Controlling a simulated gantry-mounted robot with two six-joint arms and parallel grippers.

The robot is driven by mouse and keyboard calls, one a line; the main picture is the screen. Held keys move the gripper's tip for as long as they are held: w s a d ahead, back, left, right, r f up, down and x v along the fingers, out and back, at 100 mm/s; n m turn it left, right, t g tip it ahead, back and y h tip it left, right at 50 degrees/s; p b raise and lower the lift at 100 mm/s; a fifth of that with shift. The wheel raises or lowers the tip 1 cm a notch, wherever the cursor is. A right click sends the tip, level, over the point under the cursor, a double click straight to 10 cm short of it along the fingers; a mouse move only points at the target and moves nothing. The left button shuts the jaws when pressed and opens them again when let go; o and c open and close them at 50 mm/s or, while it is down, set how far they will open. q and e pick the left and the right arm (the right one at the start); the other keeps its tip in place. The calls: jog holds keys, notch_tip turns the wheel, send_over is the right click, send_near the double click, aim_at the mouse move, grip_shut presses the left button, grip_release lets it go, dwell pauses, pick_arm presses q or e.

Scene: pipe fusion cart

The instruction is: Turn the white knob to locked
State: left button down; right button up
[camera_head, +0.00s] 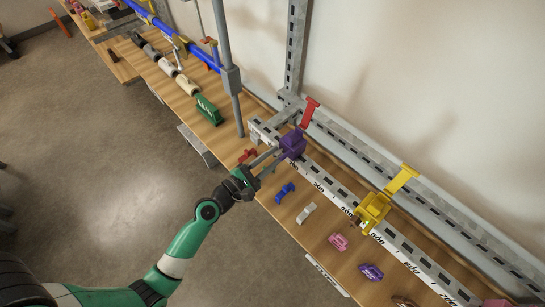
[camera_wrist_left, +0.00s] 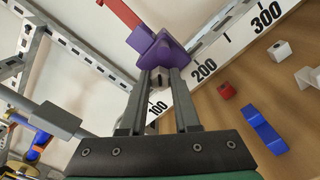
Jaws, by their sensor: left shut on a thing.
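A purple clamp block (camera_head: 292,143) sits on the slotted metal rail, with a red lever (camera_head: 309,112) rising behind it. The block also shows at the top of the left wrist view (camera_wrist_left: 160,48). My left gripper (camera_head: 277,157) reaches in to the near side of the block. In the left wrist view its two fingers (camera_wrist_left: 160,80) are a little apart, closed around a small whitish knob (camera_wrist_left: 157,79) just in front of the purple block. The fingers hide the knob's sides, and its turn angle is not clear. My right gripper is not in view.
A ruler strip (camera_wrist_left: 203,68) runs along the rail. Blue (camera_head: 285,193), white (camera_head: 307,213), pink (camera_head: 339,242) and purple (camera_head: 371,272) parts lie on the wooden bench. A yellow clamp (camera_head: 374,210) stands farther right; a grey post (camera_head: 231,80) rises to the left.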

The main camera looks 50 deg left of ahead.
pick_arm(q)
jog(key=m+b, duration=0.1)
jog(key=m, duration=0.5)
jog(key=shift+f+m+b, duration=0.15)
jog(key=shift+m+b, duration=0.15)
jog(key=m+b, duration=0.2)
jog(key=m, duration=0.4)
jog(key=shift+f, duration=0.1)
jog(key=m+b, duration=0.3)
jog(key=m, duration=0.3)
jog(key=shift+m, duration=0.3)
jog(key=m+b, duration=0.1)
jog(key=m, duration=0.2)
jog(key=shift+m, duration=0.3)
jog(key=shift+m+b, duration=0.9)
jog(key=shift+m, duration=0.8)
jog(key=c, duration=0.6)
grip_release()
jog(key=shift+c, duration=0.2)
